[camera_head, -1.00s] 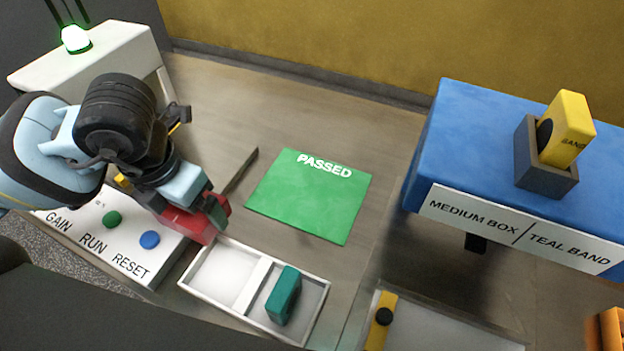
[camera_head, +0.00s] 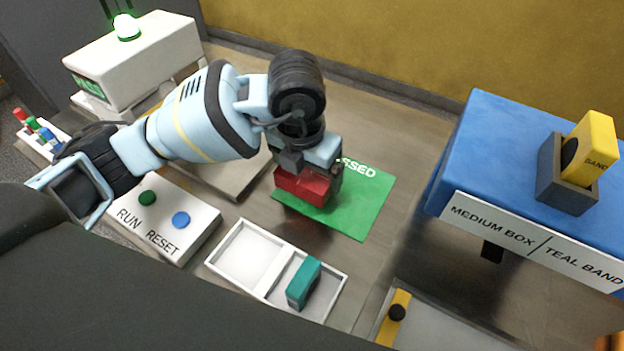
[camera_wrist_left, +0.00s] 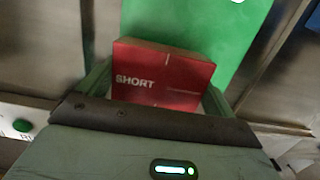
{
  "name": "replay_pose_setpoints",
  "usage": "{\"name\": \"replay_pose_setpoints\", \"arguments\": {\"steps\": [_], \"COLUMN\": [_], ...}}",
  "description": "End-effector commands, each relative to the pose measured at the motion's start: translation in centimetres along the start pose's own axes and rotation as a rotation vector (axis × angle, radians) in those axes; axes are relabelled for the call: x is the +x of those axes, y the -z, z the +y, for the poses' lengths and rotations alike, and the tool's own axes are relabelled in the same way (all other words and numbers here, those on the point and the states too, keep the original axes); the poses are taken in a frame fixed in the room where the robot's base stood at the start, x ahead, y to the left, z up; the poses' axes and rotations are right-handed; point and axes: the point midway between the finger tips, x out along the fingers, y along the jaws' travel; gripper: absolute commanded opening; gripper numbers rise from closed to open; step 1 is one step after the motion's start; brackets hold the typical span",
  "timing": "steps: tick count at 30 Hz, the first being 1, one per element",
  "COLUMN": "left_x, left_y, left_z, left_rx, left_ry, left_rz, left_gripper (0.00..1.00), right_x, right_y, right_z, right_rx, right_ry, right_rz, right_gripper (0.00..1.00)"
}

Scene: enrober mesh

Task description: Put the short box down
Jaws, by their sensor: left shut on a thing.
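The short box (camera_head: 302,186) is red, and its "SHORT" label shows in the left wrist view (camera_wrist_left: 160,76). My left gripper (camera_head: 306,166) is shut on it, over the left part of the green "PASSED" mat (camera_head: 358,213). The box looks held above the mat, though the exact gap is hard to tell. The arm and gripper hide part of the mat and its lettering. My right gripper is not in view.
A white two-part tray (camera_head: 243,253) with a teal block (camera_head: 304,284) in its right compartment lies in front of the mat. A button panel (camera_head: 163,217) stands at left. A blue stand (camera_head: 500,163) with a yellow block (camera_head: 589,146) in a grey holder is at right.

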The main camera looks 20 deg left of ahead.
Motion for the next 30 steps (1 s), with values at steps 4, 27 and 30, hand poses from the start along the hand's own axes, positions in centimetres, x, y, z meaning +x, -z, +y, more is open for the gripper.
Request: {"name": "replay_pose_setpoints", "arguments": {"steps": [4,27,30], "left_x": [0.0,3.9,4.0], "left_y": [-0.1,-0.3,-0.3], "left_z": [-0.1,-0.6,-0.6], "left_rx": [0.0,0.0,0.0], "left_ry": [0.0,-0.001,-0.001], "left_rz": [-0.001,-0.002,-0.002], "left_gripper": [0.6,0.6,0.96], "right_x": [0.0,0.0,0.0], "right_y": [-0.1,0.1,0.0], "right_z": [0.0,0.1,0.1], "right_rx": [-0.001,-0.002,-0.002], "right_ry": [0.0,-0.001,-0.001], "right_rz": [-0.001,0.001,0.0], "right_gripper": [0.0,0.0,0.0]}}
